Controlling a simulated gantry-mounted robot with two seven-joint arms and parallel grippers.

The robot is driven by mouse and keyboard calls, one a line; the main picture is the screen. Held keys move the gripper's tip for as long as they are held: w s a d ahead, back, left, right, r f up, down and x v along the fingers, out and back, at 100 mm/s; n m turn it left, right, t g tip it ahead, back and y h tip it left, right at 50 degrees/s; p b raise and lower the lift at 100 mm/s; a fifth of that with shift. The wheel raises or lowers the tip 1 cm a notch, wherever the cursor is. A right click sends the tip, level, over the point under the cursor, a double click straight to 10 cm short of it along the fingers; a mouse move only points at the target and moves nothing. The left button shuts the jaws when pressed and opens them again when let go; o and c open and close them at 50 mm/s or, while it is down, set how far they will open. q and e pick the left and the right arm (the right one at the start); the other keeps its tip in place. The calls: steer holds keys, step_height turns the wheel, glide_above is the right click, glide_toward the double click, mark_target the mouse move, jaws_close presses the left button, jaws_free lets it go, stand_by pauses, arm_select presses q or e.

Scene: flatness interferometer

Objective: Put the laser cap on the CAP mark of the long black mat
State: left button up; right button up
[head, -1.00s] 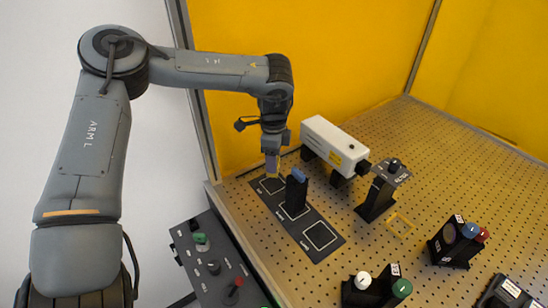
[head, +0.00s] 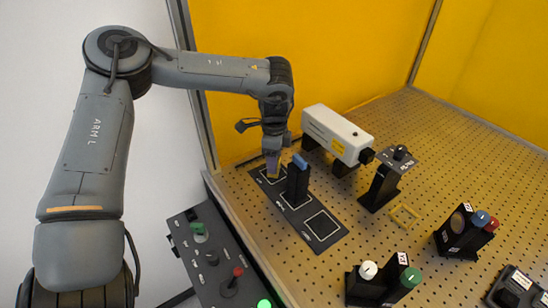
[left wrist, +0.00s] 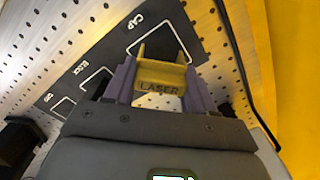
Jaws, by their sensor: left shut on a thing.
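The yellow laser cap (left wrist: 162,76), labelled LASER, is between the fingers of my left gripper (left wrist: 158,88). In the head view the left gripper (head: 272,164) points down over the far end of the long black mat (head: 321,246), with the cap (head: 274,175) at its tips. The CAP mark (left wrist: 142,37) is a white-outlined square with its lettering clear in the left wrist view. The cap and fingers cover part of that square. I cannot tell whether the cap touches the mat. My right gripper is out of view.
A black post with a blue top (head: 298,178) stands on the mat's middle mark, close beside the left gripper. The white laser box (head: 336,132) is to the right. The nearest mat square (head: 321,226) is empty. A control panel (head: 215,262) lies left of the perforated table.

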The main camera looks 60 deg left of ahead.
arm_select(q)
steer(key=shift+f+b, duration=0.3)
steer(key=shift+f, duration=0.1)
stand_by(0.7)
steer(key=o, duration=0.9)
steer(key=shift+o, duration=0.2)
steer(key=shift+r, duration=0.15)
steer(key=shift+r+p, duration=1.3)
steer(key=shift+r, duration=0.3)
steer(key=shift+r+p, duration=1.25)
steer(key=shift+r, duration=0.55)
steer(key=shift+s, duration=0.1)
